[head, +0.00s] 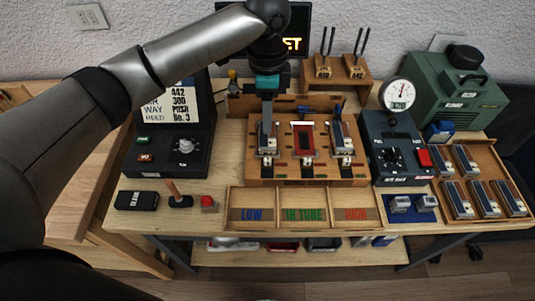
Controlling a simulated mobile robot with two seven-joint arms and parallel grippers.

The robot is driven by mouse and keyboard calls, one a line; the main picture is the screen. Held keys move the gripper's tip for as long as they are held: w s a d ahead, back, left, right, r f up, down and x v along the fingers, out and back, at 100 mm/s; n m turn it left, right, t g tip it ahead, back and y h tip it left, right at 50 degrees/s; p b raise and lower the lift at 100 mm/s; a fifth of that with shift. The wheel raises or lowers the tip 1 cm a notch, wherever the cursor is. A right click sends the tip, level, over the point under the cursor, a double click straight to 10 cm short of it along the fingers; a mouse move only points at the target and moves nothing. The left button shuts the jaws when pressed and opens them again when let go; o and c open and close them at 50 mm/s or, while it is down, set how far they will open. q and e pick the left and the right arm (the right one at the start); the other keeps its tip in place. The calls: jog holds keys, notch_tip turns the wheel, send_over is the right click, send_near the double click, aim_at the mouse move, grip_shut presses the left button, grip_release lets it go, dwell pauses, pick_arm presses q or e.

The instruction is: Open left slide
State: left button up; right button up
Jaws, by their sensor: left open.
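A wooden fixture (308,182) stands at the middle of the bench and holds three metal-and-wood units in a row. The left unit (268,151) has a small slide whose position is too small to tell. The middle unit (303,140) shows a red frame, and the right unit (342,137) stands beside it. My left gripper (267,122) points down over the left unit from behind, with its fingers open. Its fingers hide part of that unit, and I cannot tell whether they touch it. My right gripper is not in view.
In front is a tray with sections marked LOW, IN TUNE and a third label (304,190). A black control box (397,150) with a dial gauge (397,96) stands close right. A tray of several units (482,180) and a green machine (458,92) are farther right.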

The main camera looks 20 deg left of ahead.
aim_at(267, 159)
pick_arm(q)
notch_tip(267, 159, down, 15)
jog(key=shift+b, duration=0.9)
jog(key=shift+c, duration=0.4)
grip_shut()
dwell(0.5)
